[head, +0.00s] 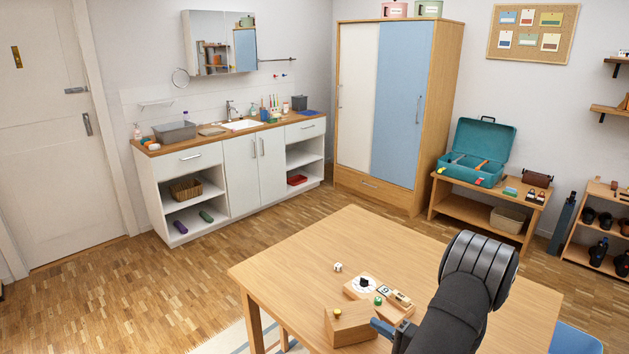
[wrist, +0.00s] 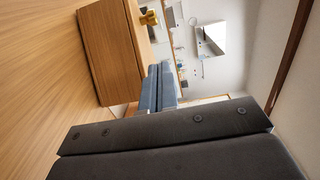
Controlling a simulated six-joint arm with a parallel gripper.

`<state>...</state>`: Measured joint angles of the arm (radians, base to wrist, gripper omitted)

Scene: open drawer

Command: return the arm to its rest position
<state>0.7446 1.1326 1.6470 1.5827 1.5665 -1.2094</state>
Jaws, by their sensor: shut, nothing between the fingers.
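My gripper (head: 377,324) is low over the wooden table (head: 290,262), at the right side of a small wooden box (head: 352,328) in the head view. The blue-grey fingers are shut and empty. I cannot tell whether the fingertips touch the box. My dark arm reaches in from the lower right of the head view and hides part of the table.
A small white die (head: 338,267) lies on the table. The table's left part is clear. A blue chair (head: 575,340) stands at the lower right.

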